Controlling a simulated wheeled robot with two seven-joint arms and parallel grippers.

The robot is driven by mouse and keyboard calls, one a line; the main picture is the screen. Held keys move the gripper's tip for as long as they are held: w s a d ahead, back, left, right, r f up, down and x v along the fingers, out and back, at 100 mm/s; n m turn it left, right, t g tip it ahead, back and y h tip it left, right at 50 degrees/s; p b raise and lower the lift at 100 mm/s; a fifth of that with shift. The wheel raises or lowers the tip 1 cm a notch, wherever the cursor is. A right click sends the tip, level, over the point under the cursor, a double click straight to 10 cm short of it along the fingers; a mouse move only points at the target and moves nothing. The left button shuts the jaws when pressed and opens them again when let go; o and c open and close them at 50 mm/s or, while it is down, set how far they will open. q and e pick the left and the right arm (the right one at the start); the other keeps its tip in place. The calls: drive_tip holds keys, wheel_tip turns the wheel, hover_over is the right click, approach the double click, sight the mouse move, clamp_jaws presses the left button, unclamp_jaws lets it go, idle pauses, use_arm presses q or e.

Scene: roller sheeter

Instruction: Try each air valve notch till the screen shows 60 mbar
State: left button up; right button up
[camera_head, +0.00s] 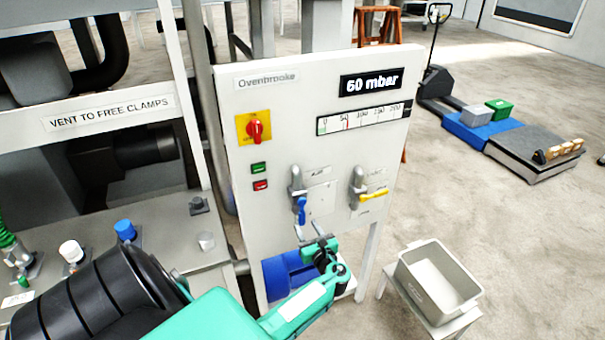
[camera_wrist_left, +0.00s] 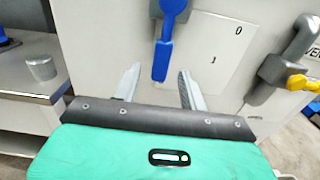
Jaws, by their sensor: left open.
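The screen (camera_head: 371,83) at the top right of the white panel reads 60 mbar. The air valve's blue lever (camera_head: 301,210) hangs almost straight down from its grey body; its label is too small to read surely. In the left wrist view the blue lever (camera_wrist_left: 161,58) has its lower end between the two fingers of my left gripper (camera_wrist_left: 158,82). These fingers are apart, with a gap on each side of the lever. In the head view my left gripper (camera_head: 318,245) is just below the lever. Notch marks 0 and 1 show on the plate (camera_wrist_left: 215,50). My right gripper is out of view.
A yellow-handled valve (camera_head: 372,195) stands right of the blue lever. A bar gauge (camera_head: 363,119), a red-and-yellow switch (camera_head: 254,128) and green and red buttons are above. A grey bin (camera_head: 437,283) stands at lower right. A bench with fittings (camera_head: 206,241) is at left.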

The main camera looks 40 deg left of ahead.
use_arm(q)
drive_tip(key=b+v, duration=0.2)
drive_tip(key=v, duration=0.6)
drive_tip(key=shift+d, duration=0.3)
drive_tip(key=shift+s, duration=0.15)
